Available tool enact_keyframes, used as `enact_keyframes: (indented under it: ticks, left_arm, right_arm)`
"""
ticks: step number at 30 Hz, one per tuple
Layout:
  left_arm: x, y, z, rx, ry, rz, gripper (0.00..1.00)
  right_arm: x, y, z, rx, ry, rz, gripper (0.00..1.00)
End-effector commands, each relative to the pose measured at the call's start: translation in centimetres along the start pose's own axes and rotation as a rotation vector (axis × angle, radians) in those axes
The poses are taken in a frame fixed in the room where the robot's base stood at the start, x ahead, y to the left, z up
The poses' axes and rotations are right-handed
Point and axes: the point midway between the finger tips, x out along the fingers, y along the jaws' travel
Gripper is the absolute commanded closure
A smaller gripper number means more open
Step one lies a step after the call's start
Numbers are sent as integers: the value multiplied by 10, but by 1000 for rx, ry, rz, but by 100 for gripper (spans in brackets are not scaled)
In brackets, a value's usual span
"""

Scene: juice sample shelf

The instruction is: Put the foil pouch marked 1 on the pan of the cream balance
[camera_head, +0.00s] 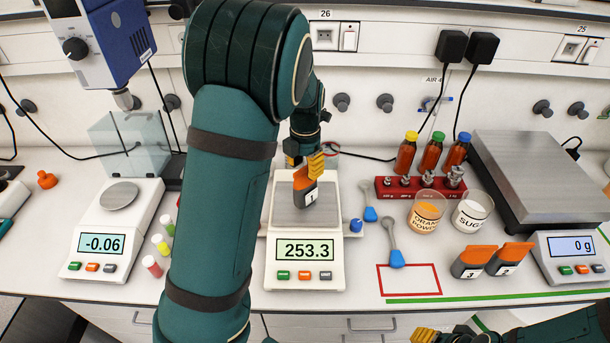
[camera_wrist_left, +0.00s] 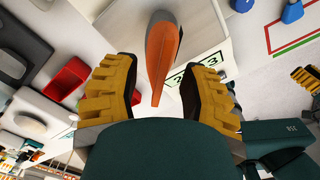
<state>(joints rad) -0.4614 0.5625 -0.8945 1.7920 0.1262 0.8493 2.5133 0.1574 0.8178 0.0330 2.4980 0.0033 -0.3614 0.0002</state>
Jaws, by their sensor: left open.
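The orange and grey foil pouch (camera_head: 304,198) marked 1 stands on the pan (camera_head: 285,215) of the middle balance (camera_head: 306,255), a pale cream one whose display reads 253.3. My left gripper (camera_head: 313,163) is just above the pouch's orange top. In the left wrist view its two yellow fingers (camera_wrist_left: 158,88) are spread, with the pouch (camera_wrist_left: 163,45) between and beyond them and a gap on each side. My right gripper (camera_head: 430,336) is at the bottom edge, partly cut off; its opening does not show clearly.
Two similar pouches (camera_head: 472,262) (camera_head: 509,259) stand at the right, beside a red outlined rectangle (camera_head: 409,293). A balance (camera_head: 113,225) reading -0.06 is at the left. A large grey scale (camera_head: 535,178), beakers (camera_head: 427,212), a red weight block (camera_head: 392,188) and bottles (camera_head: 431,152) stand on the right.

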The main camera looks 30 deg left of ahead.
Motion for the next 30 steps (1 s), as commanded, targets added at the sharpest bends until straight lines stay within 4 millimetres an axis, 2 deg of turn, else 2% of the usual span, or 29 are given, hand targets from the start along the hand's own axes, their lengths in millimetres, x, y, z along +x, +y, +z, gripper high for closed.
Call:
enact_keyframes:
  ticks: [1,6,12,30]
  left_arm:
    - [-14,0,1,1,-4,0,57]
    - [-46,0,1,1,-3,0,57]
    - [-67,0,0,-1,-1,-1,57]
    - [-71,0,0,-1,0,-1,57]
  right_arm:
    - [-3,-1,0,0,0,0,53]
    - [-7,-3,-1,-1,-1,-1,53]
    - [-9,-4,-1,-2,-1,-1,53]
    - [-9,-4,-1,-2,-1,-1,53]
